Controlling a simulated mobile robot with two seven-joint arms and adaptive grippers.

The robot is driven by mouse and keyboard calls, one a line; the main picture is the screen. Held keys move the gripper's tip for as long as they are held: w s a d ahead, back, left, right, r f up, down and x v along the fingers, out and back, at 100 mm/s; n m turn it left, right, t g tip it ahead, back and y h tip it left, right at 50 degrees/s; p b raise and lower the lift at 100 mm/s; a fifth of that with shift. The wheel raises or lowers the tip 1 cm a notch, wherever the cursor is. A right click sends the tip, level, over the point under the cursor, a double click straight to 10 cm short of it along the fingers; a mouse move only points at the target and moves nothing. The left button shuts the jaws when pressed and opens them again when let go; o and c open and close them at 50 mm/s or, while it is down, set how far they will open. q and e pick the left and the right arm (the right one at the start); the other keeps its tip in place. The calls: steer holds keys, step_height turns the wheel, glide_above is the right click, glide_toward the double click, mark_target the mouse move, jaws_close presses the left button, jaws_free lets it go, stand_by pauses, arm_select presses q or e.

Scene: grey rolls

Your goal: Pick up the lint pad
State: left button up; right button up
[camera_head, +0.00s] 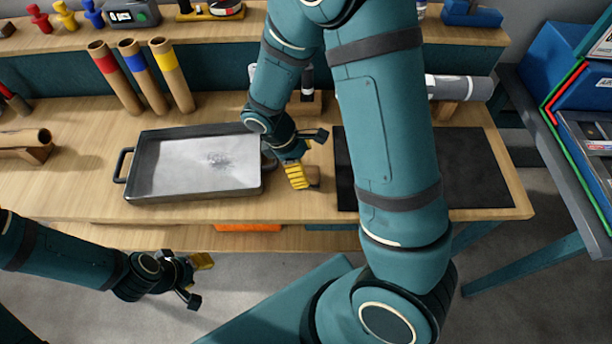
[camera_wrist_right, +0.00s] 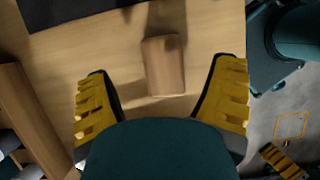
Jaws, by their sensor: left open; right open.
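A small brown block-like piece, which looks like the lint pad (camera_wrist_right: 164,66), lies on the wooden bench. It also shows in the head view (camera_head: 314,175), partly hidden by my right gripper (camera_head: 308,156). My right gripper is open above the bench, pointing down. In the right wrist view the piece sits between its two spread yellow fingers (camera_wrist_right: 162,70), with a gap on each side. My left gripper (camera_head: 197,280) is open and empty, out in front of the bench's front edge at lower left.
A dark-rimmed tray (camera_head: 122,164) with a grey-smudged pale surface stands left of my right gripper. A black mat (camera_head: 478,165) lies to the right. Several cardboard tubes (camera_head: 147,76) stand behind. A grey roll (camera_head: 462,87) rests at the back right.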

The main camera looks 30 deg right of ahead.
mark_target(306, 171)
steer(key=x, duration=0.2)
steer(key=b+x, duration=0.1)
steer(key=x, duration=0.1)
steer(key=shift+s+a+f, duration=0.1)
steer(key=shift+a+f, duration=0.05)
steer(key=shift+f, duration=0.15)
steer(key=c, duration=1.3)
